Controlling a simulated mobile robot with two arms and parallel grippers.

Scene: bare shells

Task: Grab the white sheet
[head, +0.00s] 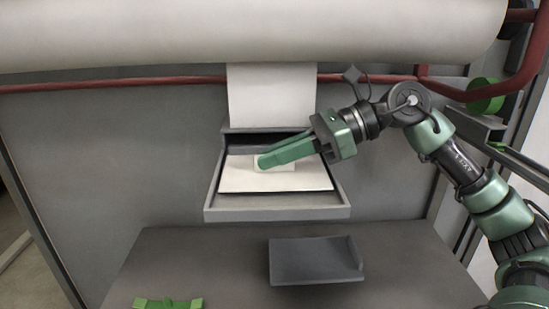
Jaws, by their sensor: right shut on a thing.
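A white sheet (305,180) lies in a shallow grey tray (270,213) fixed at the middle of the grey panel. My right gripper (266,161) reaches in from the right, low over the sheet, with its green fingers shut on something. A small pale piece shows just beneath the fingertips, over the sheet; the fingers hide part of it, and I cannot tell whether it is part of the sheet. More white material (270,95) hangs down behind the tray from under the large roll.
A large white roll (240,30) spans the top, with a red pipe (130,84) below it. A dark grey tray (312,262) sits on the grey surface (200,260) beneath. Rails (520,165) stand at the right.

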